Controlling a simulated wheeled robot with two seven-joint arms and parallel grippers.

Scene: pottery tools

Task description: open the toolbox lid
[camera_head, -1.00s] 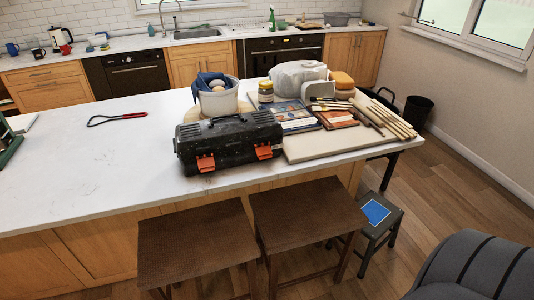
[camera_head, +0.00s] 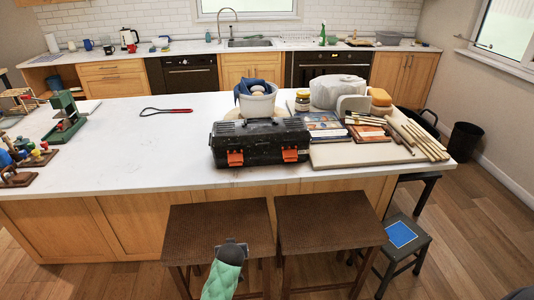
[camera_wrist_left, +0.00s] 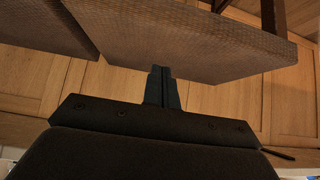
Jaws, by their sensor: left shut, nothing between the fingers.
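The toolbox (camera_head: 260,143) is a black box with two orange latches on its front. A green part of my arm shows low in the head view in front of the left stool. My right gripper is not in view.
Two woven stools (camera_head: 218,228) stand before the counter (camera_head: 130,175). A bucket with a blue cloth (camera_head: 257,101) stands behind the toolbox. A board (camera_head: 350,160) with books and wooden tools lies to its right. The counter left of the toolbox is mostly clear.

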